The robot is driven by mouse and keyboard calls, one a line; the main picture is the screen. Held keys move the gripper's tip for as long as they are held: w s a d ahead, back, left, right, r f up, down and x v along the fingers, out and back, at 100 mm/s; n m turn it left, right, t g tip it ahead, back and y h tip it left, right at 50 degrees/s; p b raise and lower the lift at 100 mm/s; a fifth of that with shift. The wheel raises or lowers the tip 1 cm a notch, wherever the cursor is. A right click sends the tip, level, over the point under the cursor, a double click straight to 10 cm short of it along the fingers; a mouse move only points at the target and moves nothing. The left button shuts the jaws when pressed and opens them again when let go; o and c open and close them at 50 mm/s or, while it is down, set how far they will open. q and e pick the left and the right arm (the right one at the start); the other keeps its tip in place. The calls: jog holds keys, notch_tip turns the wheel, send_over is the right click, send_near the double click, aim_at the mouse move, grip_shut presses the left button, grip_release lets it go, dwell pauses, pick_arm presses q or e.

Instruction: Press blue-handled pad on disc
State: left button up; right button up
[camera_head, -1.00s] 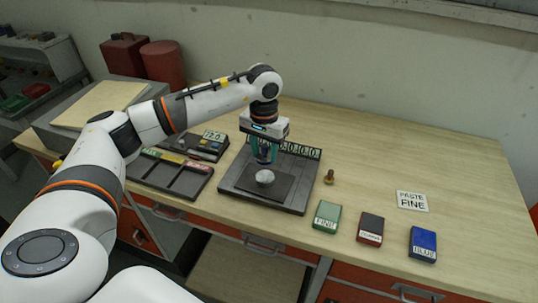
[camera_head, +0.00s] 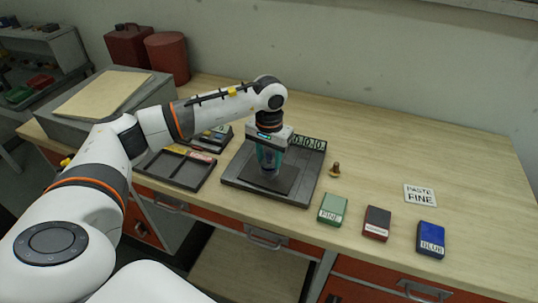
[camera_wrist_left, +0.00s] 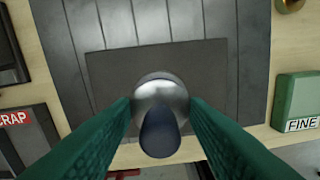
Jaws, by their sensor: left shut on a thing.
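My left gripper (camera_head: 268,168) points down over the dark square mat on the black plate. In the left wrist view its green fingers are shut on a dark blue handle (camera_wrist_left: 160,133). A round silver metal piece (camera_wrist_left: 160,92) shows just beyond the handle, between the fingertips. I cannot tell whether it is the pad's own body or the disc, or whether pad and disc touch. In the head view the fingers hide the disc. My right gripper is not in view.
The black slatted plate (camera_head: 300,190) carries the dark mat (camera_wrist_left: 215,65). A divided tray (camera_head: 185,172) lies left. A brass piece (camera_head: 335,169), green block (camera_head: 332,208), dark red block (camera_head: 376,222), blue block (camera_head: 431,238) and "PASTE FINE" card (camera_head: 420,195) lie right. The table's far right is clear.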

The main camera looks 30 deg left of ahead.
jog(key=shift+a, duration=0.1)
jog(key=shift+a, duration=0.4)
pick_arm(q)
jog(key=shift+f+b, duration=0.45)
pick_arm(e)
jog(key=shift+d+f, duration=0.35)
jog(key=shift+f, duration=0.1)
pick_arm(q)
jog(key=shift+s+f+b, duration=0.15)
jog(key=shift+f+b, duration=0.15)
jog(key=shift+b, duration=0.05)
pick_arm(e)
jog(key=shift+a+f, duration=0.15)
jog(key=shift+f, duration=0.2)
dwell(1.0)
